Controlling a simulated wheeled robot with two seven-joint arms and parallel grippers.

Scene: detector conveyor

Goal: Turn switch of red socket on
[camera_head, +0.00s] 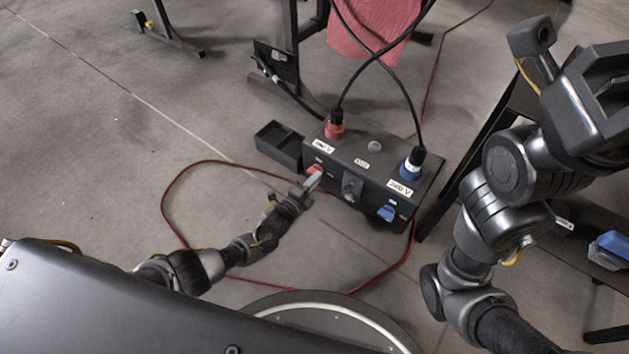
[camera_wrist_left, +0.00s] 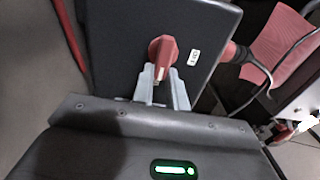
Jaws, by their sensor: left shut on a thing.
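The dark socket box (camera_head: 345,160) stands on the floor, with a red socket (camera_head: 334,131) and a blue socket (camera_head: 409,168) on top. A red switch (camera_head: 315,170) sits on its front face below the red socket; the switch also shows in the left wrist view (camera_wrist_left: 163,55). My left gripper (camera_head: 312,182) is at the red switch, and its two fingers (camera_wrist_left: 162,92) are shut on the switch's handle, one on each side. A blue switch (camera_head: 387,213) is on the front at the right. My right gripper (camera_head: 559,50) is raised at the upper right; its finger gap is unclear.
Black cables (camera_head: 375,60) run up from both sockets and cross. A small open black tray (camera_head: 279,146) adjoins the box on the left. A red cable (camera_head: 168,190) loops on the floor. Red cloth (camera_head: 372,30) hangs behind.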

